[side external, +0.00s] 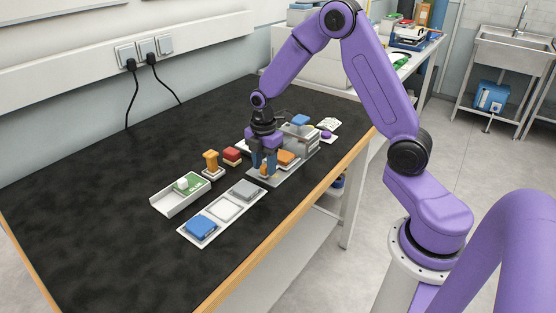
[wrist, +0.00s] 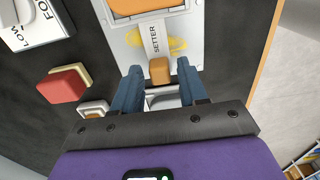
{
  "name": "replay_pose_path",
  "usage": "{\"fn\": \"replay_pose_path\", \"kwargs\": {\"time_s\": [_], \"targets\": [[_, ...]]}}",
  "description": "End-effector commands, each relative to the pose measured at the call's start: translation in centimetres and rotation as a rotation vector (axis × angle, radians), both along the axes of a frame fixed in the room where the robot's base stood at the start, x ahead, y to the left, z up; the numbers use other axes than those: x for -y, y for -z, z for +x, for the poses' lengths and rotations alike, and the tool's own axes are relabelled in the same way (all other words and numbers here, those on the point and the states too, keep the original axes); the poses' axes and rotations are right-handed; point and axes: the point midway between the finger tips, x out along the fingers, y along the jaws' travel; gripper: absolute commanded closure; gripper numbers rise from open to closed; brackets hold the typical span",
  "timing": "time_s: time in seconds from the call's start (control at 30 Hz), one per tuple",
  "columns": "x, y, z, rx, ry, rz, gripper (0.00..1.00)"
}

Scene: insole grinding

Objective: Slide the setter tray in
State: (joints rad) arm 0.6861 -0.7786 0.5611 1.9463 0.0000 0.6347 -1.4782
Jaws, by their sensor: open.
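The setter tray is a pale plate marked SETTER (wrist: 154,38) with an orange handle block (wrist: 160,72) at its near end. A larger orange block (wrist: 138,5) sits further along it in the wrist view. In the side view that orange block (side external: 287,157) lies at the front of a grey boxy unit (side external: 303,135). My gripper (side external: 264,168) is low over the near end of the unit's plate. In the wrist view my gripper (wrist: 159,74) is open, with its blue fingers on either side of the handle. I cannot tell whether they touch it.
A red block (side external: 231,154) and an orange stamp-like piece (side external: 211,164) stand left of my gripper. A white tray with a green card (side external: 180,194) and a long tray with blue and grey pieces (side external: 223,209) lie nearer. The left of the black table is clear.

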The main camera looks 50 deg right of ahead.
Motion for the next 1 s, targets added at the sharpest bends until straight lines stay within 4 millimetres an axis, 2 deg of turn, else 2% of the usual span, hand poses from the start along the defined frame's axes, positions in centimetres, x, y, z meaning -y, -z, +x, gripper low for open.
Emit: {"fn": "replay_pose_path", "kwargs": {"time_s": [0.73,1.0], "targets": [[0.0,1.6,0.0,0.0,0.0,0.0,0.57],[0.0,1.4,0.0,0.0,0.001,0.0,0.57]]}}
